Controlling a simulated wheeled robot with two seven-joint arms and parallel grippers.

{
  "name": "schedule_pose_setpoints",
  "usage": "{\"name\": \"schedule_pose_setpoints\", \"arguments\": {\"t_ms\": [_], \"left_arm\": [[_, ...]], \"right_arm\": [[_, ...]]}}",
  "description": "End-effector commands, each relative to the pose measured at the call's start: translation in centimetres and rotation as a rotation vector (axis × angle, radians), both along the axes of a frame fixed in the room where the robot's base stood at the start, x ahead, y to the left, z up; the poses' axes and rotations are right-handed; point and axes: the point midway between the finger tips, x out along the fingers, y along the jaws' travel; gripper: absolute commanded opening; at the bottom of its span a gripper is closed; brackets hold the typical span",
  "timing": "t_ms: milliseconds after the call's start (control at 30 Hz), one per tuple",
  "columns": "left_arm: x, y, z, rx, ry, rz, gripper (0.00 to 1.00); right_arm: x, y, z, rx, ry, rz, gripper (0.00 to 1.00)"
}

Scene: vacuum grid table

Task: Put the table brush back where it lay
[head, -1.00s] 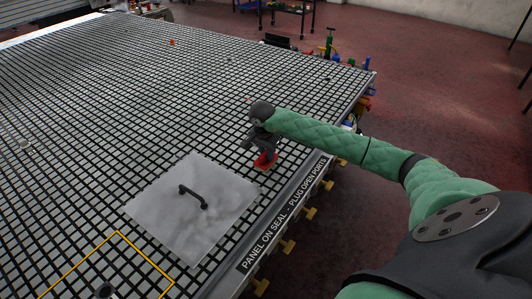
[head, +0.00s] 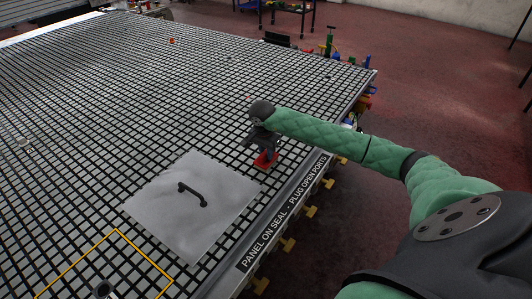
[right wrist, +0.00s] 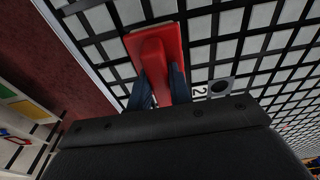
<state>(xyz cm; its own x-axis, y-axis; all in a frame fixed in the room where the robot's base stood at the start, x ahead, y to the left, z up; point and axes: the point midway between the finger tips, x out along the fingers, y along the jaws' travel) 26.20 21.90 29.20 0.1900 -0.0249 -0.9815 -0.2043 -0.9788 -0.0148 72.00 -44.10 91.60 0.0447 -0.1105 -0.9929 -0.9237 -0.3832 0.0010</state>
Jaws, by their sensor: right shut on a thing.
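The red table brush (head: 264,160) is at the grid table's right side, beyond the grey panel. My right gripper (head: 267,149) is above it, pointing down. In the right wrist view the red brush (right wrist: 156,50) shows its flat body and handle, with the dark fingers (right wrist: 160,88) on both sides of the handle. The gripper is shut on the brush. The brush is at or just over the grid; I cannot tell whether it touches. My left gripper is not in view.
A grey square panel (head: 222,208) with a black handle (head: 192,194) lies on the grid table (head: 100,110) nearer to me. A yellow outlined square (head: 150,263) is at the front. Clamps line the table's right edge. The grid left of the brush is mostly clear.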

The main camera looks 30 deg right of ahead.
Motion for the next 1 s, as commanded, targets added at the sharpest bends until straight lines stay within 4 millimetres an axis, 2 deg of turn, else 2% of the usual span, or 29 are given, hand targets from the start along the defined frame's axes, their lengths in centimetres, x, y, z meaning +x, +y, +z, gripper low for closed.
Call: {"name": "schedule_pose_setpoints", "arguments": {"t_ms": [300, 333, 433, 1000], "left_arm": [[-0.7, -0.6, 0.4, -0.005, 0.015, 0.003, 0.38], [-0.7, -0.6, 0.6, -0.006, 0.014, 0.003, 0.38], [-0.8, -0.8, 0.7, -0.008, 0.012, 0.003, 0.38], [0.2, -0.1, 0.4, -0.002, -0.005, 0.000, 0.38]], "right_arm": [[0.0, 0.0, -0.3, 0.000, -0.001, 0.000, 0.00], [0.0, 0.0, -0.3, 0.000, 0.000, 0.000, 0.24], [0.0, 0.0, -0.3, 0.000, 0.000, 0.000, 0.42], [0.0, 0.0, 0.2, 0.000, 0.000, 0.000, 0.42]]}}
